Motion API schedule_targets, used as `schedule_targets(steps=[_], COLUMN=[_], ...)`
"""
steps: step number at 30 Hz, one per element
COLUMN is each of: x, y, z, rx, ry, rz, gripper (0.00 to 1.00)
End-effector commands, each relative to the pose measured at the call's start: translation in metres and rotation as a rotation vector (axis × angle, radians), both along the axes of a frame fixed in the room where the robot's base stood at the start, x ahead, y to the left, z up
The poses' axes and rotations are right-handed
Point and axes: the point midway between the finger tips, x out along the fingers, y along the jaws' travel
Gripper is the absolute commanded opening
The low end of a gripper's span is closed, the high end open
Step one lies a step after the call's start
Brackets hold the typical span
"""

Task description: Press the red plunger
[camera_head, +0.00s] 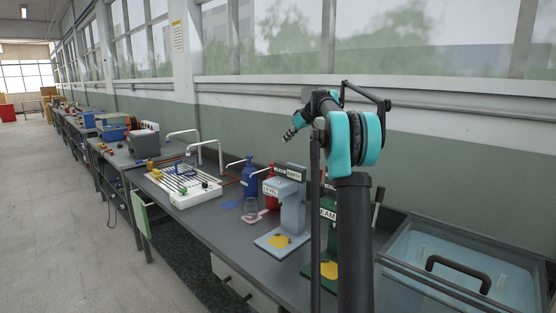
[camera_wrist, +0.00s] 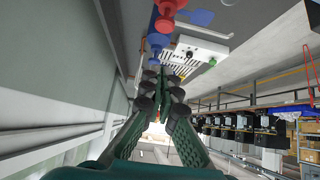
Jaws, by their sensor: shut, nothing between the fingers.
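A red pump bottle (camera_head: 271,190) stands on the grey bench, partly hidden behind a pale blue stand. Its pump top is hard to make out in the head view. In the wrist view a red pump bottle (camera_wrist: 166,14) shows at the top edge, beside a blue one (camera_wrist: 157,41). My gripper (camera_head: 289,137) is raised above the bench, near the wall side, higher than the bottles and apart from them. In the wrist view the fingers (camera_wrist: 166,74) are together and empty.
The pale blue stand (camera_head: 292,205) and a green stand (camera_head: 329,235) are to the right. A white rack (camera_head: 183,185) is farther left. A blue basin (camera_head: 465,275) is at right.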

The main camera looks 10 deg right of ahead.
Motion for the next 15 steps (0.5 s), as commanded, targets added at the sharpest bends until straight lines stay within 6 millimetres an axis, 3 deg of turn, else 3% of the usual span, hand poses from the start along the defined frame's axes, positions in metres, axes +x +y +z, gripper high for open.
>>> schedule_targets(steps=[15], x=[0.006], y=[0.0039], z=[-0.0061], rx=[0.01], ry=[0.002], rz=[-0.006], gripper=[0.0])
